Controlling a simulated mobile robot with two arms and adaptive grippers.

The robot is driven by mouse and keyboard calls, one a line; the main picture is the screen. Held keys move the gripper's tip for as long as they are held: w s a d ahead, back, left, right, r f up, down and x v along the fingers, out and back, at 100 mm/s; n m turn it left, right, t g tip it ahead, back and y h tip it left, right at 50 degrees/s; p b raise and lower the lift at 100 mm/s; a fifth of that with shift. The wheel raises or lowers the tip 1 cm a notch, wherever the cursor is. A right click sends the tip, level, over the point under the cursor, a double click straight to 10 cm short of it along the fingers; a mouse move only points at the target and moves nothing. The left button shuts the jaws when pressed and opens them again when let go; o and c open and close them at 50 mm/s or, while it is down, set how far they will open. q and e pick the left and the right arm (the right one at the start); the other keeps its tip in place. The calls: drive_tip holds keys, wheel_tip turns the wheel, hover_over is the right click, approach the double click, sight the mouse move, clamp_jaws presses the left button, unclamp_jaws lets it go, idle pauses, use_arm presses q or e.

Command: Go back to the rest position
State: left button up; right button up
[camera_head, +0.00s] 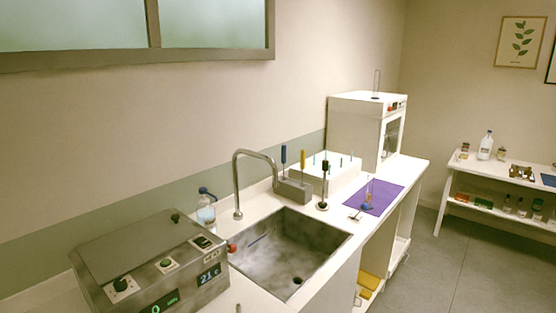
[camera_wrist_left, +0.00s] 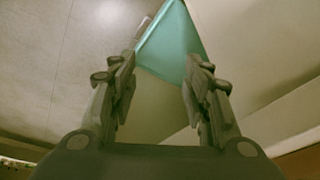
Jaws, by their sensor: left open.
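My left gripper (camera_wrist_left: 160,75) shows in the left wrist view with its two fingers spread apart and nothing between them. A teal surface (camera_wrist_left: 172,45) lies beyond the fingertips, apart from them; I cannot tell what it is. Neither of my grippers shows in the head view. Small aroma bottles (camera_head: 507,204) stand on the lower shelf of the white table at the right, too small to tell apart.
A sink (camera_head: 285,255) with a faucet (camera_head: 236,180) is set in the white counter. A grey device (camera_head: 150,262) stands at the front left, a white oven-like box (camera_head: 358,128) at the far end. A purple mat (camera_head: 384,197) lies near the counter's edge. The floor (camera_head: 440,262) at right is clear.

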use_arm(q)
drive_tip(key=s+f+g+b, duration=0.1)
drive_tip(key=s+f, duration=0.1)
drive_tip(key=f, duration=1)
drive_tip(key=s+f, duration=0.3)
drive_tip(key=f, duration=0.8)
drive_tip(key=s+a+f+g+b, duration=0.1)
drive_tip(key=s+a+f, duration=0.2)
drive_tip(key=s+f, duration=1.1)
drive_tip(key=shift+s+f+b, duration=0.25)
drive_tip(key=shift+s+b, duration=0.1)
drive_tip(key=shift+s, duration=0.2)
drive_tip(key=shift+a, duration=0.1)
drive_tip(key=shift+c, duration=0.4)
